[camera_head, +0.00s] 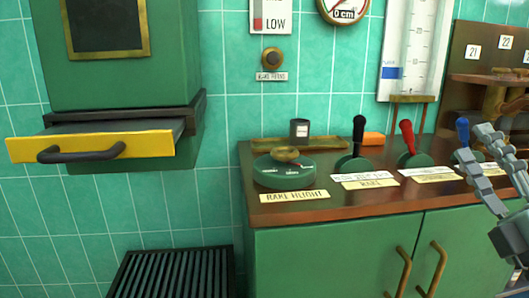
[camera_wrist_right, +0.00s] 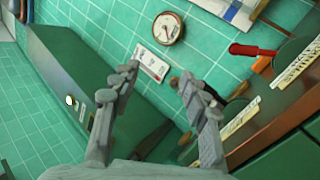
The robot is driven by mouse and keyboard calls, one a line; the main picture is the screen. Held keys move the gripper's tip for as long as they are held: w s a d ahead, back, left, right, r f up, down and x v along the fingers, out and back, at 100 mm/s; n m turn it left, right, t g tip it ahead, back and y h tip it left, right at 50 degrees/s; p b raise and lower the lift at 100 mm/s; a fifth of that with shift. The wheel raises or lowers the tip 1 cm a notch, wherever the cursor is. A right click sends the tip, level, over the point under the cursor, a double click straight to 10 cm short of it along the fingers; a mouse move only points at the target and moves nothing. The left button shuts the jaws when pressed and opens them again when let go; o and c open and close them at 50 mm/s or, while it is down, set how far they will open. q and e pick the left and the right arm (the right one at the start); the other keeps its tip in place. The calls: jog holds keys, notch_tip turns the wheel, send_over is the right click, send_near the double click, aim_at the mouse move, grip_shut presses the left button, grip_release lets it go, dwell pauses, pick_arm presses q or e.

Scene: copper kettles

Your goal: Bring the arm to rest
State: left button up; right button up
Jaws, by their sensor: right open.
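My right gripper (camera_head: 488,158) is at the right edge of the head view, in front of the wooden counter (camera_head: 345,200) and close to the blue-handled lever (camera_head: 462,131). In that view I cannot tell whether it touches the lever. In the right wrist view my right gripper (camera_wrist_right: 152,90) has its two grey fingers spread apart, with nothing between them. My left gripper is not in view.
A red lever (camera_head: 407,137), a black lever (camera_head: 358,135) and a round green dial (camera_head: 284,170) stand on the counter. A yellow-fronted drawer (camera_head: 92,146) juts out at left. A dark floor grate (camera_head: 175,275) lies below. The tiled wall is behind.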

jog(key=w+d+f+m+g+h, duration=0.1)
jog(key=d+f+m+g+h, duration=0.1)
jog(key=d+f+m+h, duration=0.35)
jog(key=d+f+m+g+h, duration=0.2)
jog(key=f+m+h, duration=0.35)
jog(key=m, duration=0.25)
jog(key=s+f+m+g, duration=0.3)
jog(key=f+m+g, duration=0.4)
jog(key=f, duration=1.2)
pick_arm(q)
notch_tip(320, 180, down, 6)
jog(key=p, duration=0.2)
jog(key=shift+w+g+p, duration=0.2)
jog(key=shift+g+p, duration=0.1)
pick_arm(e)
jog(key=s+a+f+g+y, duration=0.2)
jog(key=s+a+f+g, duration=0.1)
jog(key=f, duration=0.5)
jog(key=s+a+f+g+y, duration=0.2)
jog(key=s+a+f, duration=0.3)
jog(key=f, duration=0.4)
jog(key=s+a+f+g+y, duration=0.1)
jog(key=s+a+f+g, duration=0.3)
jog(key=f, duration=0.5)
jog(key=s+m+g, duration=0.1)
jog(key=s, duration=0.1)
jog(key=shift+s+a+f+y, duration=0.2)
jog(key=shift+s+a+y, duration=0.15)
jog(key=shift+a+y, duration=0.05)
